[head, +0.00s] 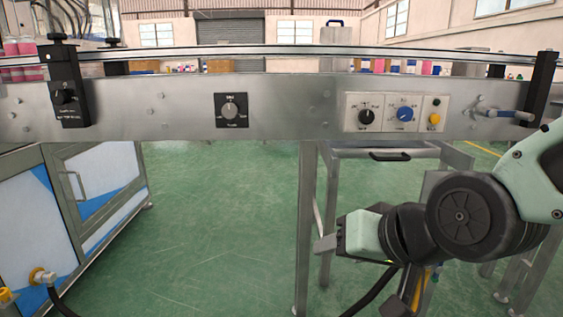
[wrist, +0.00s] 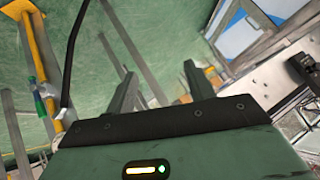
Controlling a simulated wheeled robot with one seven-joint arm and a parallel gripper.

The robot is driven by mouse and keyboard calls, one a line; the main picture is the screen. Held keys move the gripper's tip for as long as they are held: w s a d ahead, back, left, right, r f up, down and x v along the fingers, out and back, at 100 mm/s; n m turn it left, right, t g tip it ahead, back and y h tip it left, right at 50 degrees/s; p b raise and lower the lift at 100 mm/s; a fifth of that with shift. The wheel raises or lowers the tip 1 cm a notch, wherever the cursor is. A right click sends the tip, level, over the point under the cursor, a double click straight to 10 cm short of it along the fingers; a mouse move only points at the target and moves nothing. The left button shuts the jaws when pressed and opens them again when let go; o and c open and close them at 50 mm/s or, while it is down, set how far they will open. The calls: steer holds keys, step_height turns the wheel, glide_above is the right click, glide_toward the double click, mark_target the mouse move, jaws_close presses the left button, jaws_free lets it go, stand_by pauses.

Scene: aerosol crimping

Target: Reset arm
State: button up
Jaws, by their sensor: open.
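My arm shows at the right of the head view, below the conveyor's steel side panel. My gripper (head: 326,244) is at the left end of the arm, in front of the table legs and well below the knobs. In the wrist view my gripper (wrist: 158,85) has its two dark fingers apart, with only green floor and blurred metal frame parts between and beyond them. It is open and holds nothing.
A blue and white cabinet (head: 100,195) stands left. Steel legs (head: 306,225) are behind my gripper. Green floor (head: 220,220) is clear at centre.

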steer(key=s+d+f+n+g+h+p, duration=0.1)
steer(key=s+d+f+n+g+h, duration=0.2)
steer(key=s, duration=0.5)
steer(key=s+d+f+n+g+h, duration=0.1)
steer(key=s+d+f+n+g, duration=0.15)
steer(key=s+n+g, duration=0.35)
step_height(320, 180, up, 36)
steer(key=a+m+t+p, duration=0.1)
steer(key=p, duration=3.5)
steer(key=shift+s+r+m+p, duration=0.2)
steer(key=shift+s+m+p, duration=0.1)
steer(key=shift+s+p, duration=0.1)
steer(key=shift+a, duration=0.1)
